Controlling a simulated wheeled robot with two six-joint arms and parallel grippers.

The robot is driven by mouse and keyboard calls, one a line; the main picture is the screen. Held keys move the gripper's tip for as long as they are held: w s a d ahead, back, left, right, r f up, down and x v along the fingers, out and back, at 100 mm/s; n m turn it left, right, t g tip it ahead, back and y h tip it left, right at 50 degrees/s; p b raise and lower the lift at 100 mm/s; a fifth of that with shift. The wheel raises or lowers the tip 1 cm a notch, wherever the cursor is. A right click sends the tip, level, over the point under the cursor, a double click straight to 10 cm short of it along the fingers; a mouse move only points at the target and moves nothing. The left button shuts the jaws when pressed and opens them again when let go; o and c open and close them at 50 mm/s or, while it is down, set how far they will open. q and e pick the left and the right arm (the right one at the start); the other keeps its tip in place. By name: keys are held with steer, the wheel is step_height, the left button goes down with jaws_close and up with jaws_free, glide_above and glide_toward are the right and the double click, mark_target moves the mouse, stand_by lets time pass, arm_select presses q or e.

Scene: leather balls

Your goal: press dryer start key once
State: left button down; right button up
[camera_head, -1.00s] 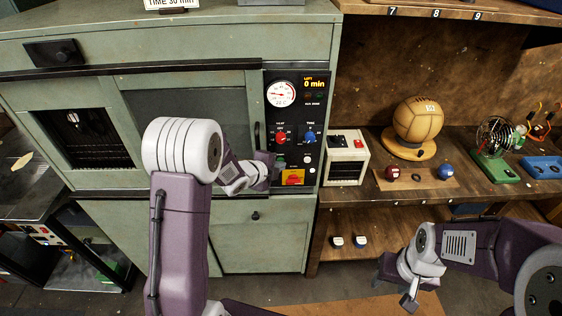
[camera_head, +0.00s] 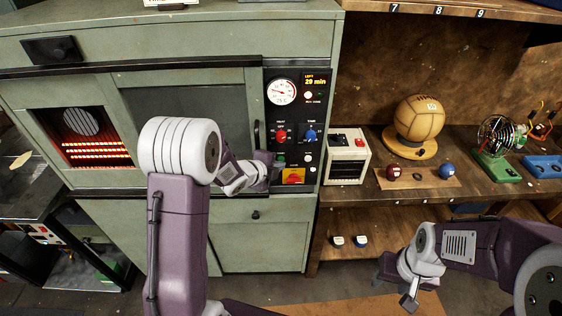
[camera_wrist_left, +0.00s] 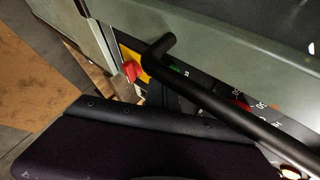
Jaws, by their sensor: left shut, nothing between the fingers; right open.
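The green dryer cabinet (camera_head: 240,230) has a black control panel (camera_head: 318,130) with a dial, a display reading 29 min, and a red and a blue knob. A green key (camera_wrist_left: 178,70) shows in the left wrist view, beside a red button on a yellow plate (camera_wrist_left: 131,68). My left gripper (camera_head: 274,166) is shut and empty at the panel's left edge, by the green key; whether it touches is hidden. The dryer window (camera_head: 95,150) glows with orange heater bars. My right gripper (camera_head: 395,285) is open and empty, low at the right.
A black door handle (camera_wrist_left: 215,105) crosses close in front of the left wrist camera. Right of the dryer, a bench holds a white box (camera_head: 347,145), a leather ball (camera_head: 419,117) on a wooden stand, and red and blue balls (camera_head: 446,171).

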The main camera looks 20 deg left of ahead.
arm_select(q)
steer(key=shift+s+d, duration=0.15)
steer(key=shift+s, duration=0.25)
steer(key=s+b, duration=0.1)
steer(key=s, duration=0.1)
steer(key=s+d+b, duration=0.1)
steer(key=s, duration=0.1)
steer(key=shift+s+d, duration=0.2)
steer(key=shift+s, duration=0.2)
stand_by(0.5)
